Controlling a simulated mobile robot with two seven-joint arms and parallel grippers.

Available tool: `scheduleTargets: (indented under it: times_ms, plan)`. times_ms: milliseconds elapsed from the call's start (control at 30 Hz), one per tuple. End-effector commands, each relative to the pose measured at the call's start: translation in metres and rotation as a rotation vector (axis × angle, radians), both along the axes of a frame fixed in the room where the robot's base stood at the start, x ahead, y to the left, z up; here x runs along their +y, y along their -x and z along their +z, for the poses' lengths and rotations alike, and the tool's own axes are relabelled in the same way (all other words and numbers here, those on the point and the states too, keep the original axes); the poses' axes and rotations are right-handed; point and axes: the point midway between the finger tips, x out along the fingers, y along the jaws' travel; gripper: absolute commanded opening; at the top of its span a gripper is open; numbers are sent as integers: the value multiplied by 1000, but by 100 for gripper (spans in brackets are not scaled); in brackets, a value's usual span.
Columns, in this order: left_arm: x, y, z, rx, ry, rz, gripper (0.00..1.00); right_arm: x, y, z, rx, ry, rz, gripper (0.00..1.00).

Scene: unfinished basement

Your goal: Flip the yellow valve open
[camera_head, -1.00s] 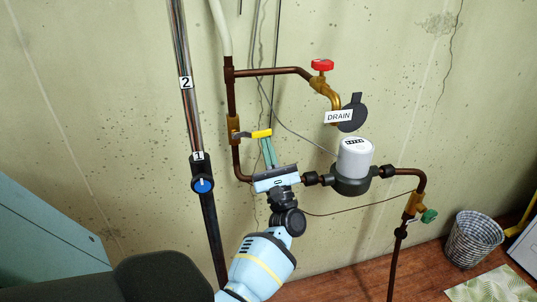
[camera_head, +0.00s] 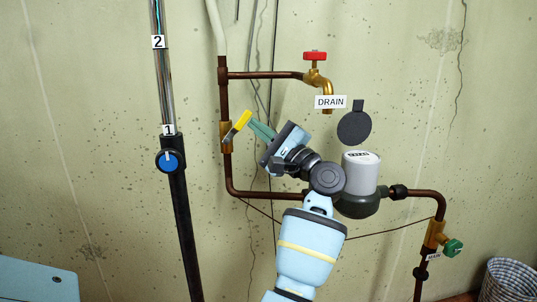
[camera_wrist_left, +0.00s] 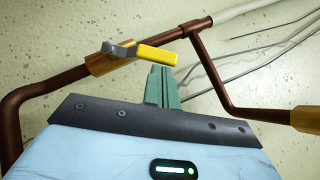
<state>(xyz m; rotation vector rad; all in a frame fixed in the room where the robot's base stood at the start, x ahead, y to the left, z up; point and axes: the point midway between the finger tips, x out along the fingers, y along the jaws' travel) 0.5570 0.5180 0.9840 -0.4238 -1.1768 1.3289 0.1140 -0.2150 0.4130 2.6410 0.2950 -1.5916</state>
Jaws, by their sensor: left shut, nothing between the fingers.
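The yellow valve handle (camera_head: 237,125) is on a brass valve body (camera_head: 226,138) in the vertical copper pipe left of the drain tap. The handle is tilted, its yellow end up and to the right. My left gripper (camera_head: 260,130) is shut and empty, its green fingertips just right of the handle and close to it. In the left wrist view the yellow handle (camera_wrist_left: 157,55) lies just beyond the green fingertips (camera_wrist_left: 161,88). I cannot tell whether they touch. My right gripper is not in view.
The red-handled drain tap (camera_head: 315,72), the DRAIN sign (camera_head: 330,102) and a black disc (camera_head: 354,126) are on the right. A water meter (camera_head: 361,172) sits on the lower pipe beside my wrist. A black pole with a blue knob (camera_head: 170,161) stands at left.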

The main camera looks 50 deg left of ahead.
Motion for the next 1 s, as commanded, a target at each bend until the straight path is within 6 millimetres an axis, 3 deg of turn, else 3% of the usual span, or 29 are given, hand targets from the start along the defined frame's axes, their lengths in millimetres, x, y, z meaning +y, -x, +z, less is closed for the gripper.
scheduleTargets:
  times_ms: [100,433,1000]
  plan:
    - [2,3,5,-103,52,0,0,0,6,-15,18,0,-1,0]
    - [9,18,26,-363,188,1,0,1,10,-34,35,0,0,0]
    - [17,33,38,-359,185,0,0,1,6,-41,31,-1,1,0]
